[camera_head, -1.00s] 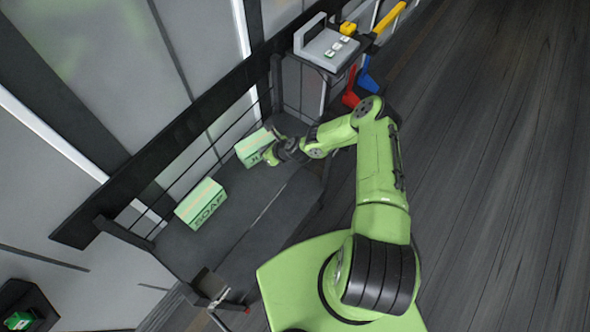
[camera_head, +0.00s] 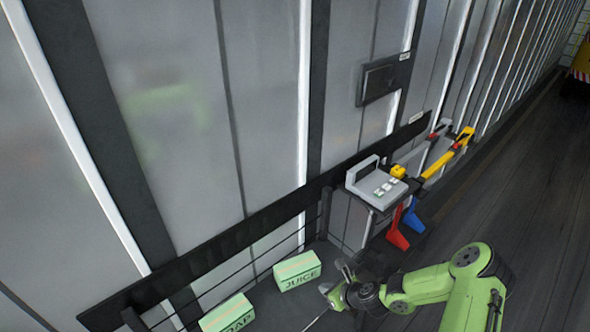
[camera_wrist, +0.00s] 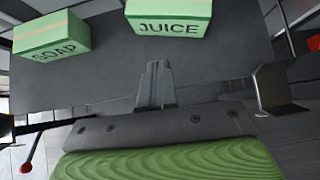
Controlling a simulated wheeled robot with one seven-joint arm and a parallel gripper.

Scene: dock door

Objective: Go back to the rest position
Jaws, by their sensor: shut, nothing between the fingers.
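My gripper (camera_head: 337,283) is at the lower middle of the head view, just right of the green juice box. In the wrist view its fingers (camera_wrist: 156,80) are together with nothing between them. The light green juice box (camera_head: 297,270) stands on the dark shelf; in the wrist view (camera_wrist: 168,22) it is beyond the fingertips, with a gap of bare shelf between. My green arm reaches in from the lower right.
A green soap box (camera_head: 228,316) stands left of the juice box. The dark shelf (camera_wrist: 100,88) has a rail behind it. A grey scale-like device (camera_head: 374,188) and red, blue and yellow tools (camera_head: 398,236) are to the right. Open floor (camera_head: 515,170) lies far right.

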